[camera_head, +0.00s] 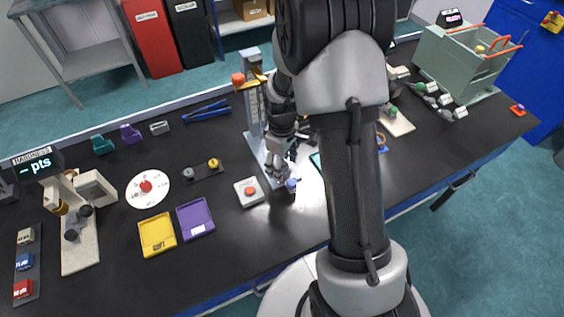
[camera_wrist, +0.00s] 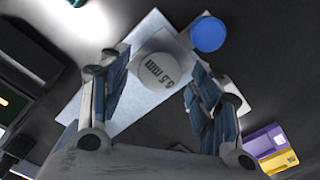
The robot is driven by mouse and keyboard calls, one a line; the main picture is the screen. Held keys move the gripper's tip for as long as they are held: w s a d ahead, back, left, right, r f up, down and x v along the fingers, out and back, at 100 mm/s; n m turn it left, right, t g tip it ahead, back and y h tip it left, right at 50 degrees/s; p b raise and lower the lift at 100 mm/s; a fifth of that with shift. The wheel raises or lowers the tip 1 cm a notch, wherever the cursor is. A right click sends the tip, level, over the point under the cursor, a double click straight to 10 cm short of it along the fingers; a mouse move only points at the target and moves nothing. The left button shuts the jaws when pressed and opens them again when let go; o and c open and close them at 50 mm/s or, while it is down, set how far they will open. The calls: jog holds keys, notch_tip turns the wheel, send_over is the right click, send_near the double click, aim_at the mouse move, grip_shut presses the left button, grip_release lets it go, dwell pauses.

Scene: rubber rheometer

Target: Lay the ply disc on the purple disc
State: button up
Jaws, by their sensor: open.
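My gripper (camera_head: 281,172) is low at the base of a grey upright stand, and its open fingers also show in the wrist view (camera_wrist: 157,68). Between the fingers in the wrist view is a pale round top marked "6.5 mm" (camera_wrist: 160,72). Contact with it cannot be told. It is over or on a light grey base plate (camera_wrist: 126,108). A blue round knob (camera_wrist: 208,34) is just beyond the right fingertip, also seen in the head view (camera_head: 292,185). I cannot make out a ply disc or a purple disc in either view.
The stand (camera_head: 253,100) rises beside my gripper. A purple tray (camera_head: 195,218), a yellow tray (camera_head: 157,234), a red-button box (camera_head: 249,192) and a white dial plate (camera_head: 147,188) are to the left. My arm hides part of the bench. Clear bench lies in front of the trays.

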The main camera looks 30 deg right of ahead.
jog(key=s+a+r+m+t+p, duration=0.1)
jog(key=s+r+p, duration=0.1)
jog(key=r, duration=0.8)
jog(key=s+a+r+m+p, duration=0.1)
jog(key=a+r+p, duration=0.1)
jog(key=r, duration=0.9)
jog(key=s+a+r+m+t, duration=0.1)
jog(key=s+a+r+m, duration=0.1)
jog(key=s, duration=0.7)
jog(key=s+a+r+m+t, duration=0.2)
jog(key=s+a+r, duration=0.2)
jog(key=s+r, duration=0.3)
jog(key=shift+s+m+t, duration=0.3)
jog(key=shift+s+m, duration=0.1)
jog(key=shift+s, duration=0.7)
jog(key=shift+f, duration=0.1)
